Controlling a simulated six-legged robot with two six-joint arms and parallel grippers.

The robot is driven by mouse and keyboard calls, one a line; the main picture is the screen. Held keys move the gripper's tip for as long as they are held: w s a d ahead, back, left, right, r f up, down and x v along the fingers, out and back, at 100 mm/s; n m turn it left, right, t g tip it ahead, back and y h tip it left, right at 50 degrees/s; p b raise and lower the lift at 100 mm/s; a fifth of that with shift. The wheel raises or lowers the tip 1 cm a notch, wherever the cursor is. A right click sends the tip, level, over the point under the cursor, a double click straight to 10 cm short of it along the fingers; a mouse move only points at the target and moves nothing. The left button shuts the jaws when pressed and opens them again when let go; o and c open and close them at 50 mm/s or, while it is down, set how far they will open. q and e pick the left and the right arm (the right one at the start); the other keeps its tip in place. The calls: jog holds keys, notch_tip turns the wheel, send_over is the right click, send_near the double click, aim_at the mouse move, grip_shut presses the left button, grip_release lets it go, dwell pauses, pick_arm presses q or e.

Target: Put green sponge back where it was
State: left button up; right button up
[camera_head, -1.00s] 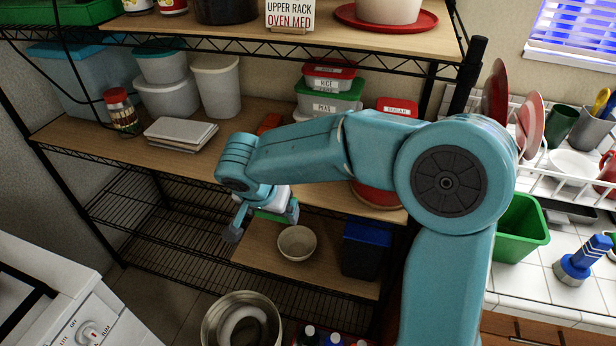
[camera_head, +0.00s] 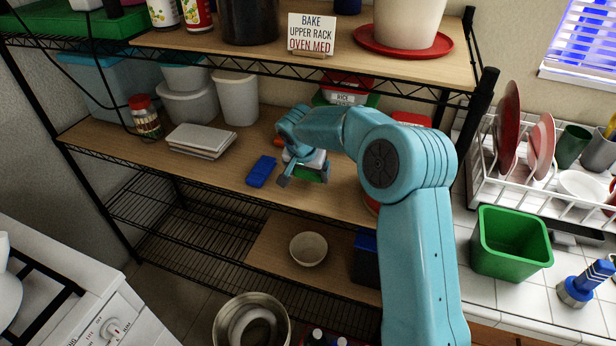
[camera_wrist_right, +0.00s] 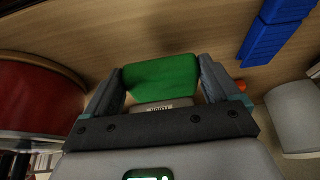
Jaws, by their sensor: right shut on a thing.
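The green sponge (camera_wrist_right: 160,78) is between the two fingers of my right gripper (camera_wrist_right: 162,82) in the right wrist view. In the head view my right gripper (camera_head: 304,177) is shut on it, and a green edge of the sponge (camera_head: 314,174) shows below the wrist. The gripper is over the front part of the wooden middle shelf (camera_head: 225,168). I cannot tell whether the sponge touches the board. A blue block, perhaps another sponge (camera_head: 261,171), lies on that shelf just left of the gripper; it also shows in the wrist view (camera_wrist_right: 275,30). My left gripper is not in view.
A red container (camera_wrist_right: 35,95) is close by in the wrist view. The upper shelf (camera_head: 270,45) hangs above. A bowl (camera_head: 308,249) sits on the lower shelf.

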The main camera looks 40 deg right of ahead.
aim_at(308, 180)
notch_tip(308, 180, down, 3)
jog(key=shift+f, duration=0.2)
